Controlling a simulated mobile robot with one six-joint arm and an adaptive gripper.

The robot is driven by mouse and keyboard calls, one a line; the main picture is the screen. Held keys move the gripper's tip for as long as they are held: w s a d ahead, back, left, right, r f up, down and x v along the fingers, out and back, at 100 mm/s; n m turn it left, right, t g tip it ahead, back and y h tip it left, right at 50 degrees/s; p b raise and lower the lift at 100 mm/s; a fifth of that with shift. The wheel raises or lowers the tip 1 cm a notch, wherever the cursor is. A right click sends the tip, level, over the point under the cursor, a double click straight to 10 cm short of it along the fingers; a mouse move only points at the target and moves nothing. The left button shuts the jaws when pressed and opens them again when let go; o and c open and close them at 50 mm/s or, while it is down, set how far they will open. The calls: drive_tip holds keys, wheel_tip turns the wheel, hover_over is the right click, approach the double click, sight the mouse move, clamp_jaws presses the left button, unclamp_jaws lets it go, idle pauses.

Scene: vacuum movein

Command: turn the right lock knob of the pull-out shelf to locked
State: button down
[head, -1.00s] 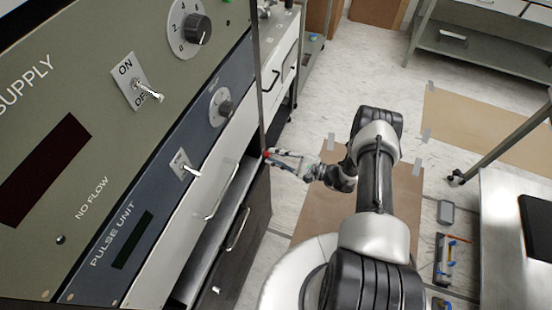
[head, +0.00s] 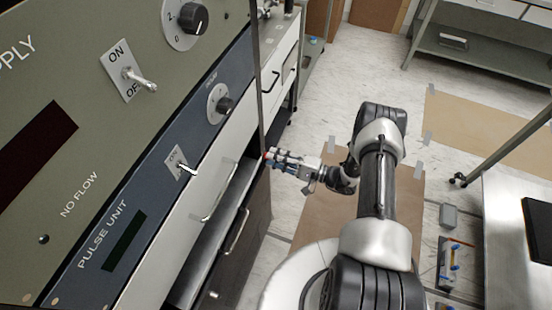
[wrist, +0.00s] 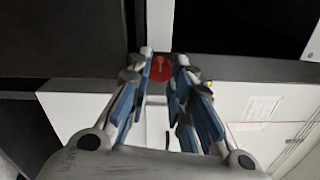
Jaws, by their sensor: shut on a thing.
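The red lock knob (wrist: 161,68) is a small round disc at the edge of a dark frame in the wrist view. A thin pale mark on its face looks about vertical there. In the head view only a red speck of the knob (head: 265,155) shows. My gripper (wrist: 165,67) has its two fingertips closed on either side of the knob, and they cover part of its sides. In the head view my gripper (head: 274,157) reaches left to the cabinet's edge. The pale pull-out shelf (head: 209,247) shows in part below the instrument panels.
Panels with an ON/OFF toggle (head: 139,80) and dials fill the left. A dark drawer front with a handle (head: 237,231) lies below the shelf.

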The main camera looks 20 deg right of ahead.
idle(0.4)
drive_tip(key=c, duration=1.4)
unclamp_jaws()
drive_tip(key=shift+d, duration=0.1)
drive_tip(key=v, duration=1.2)
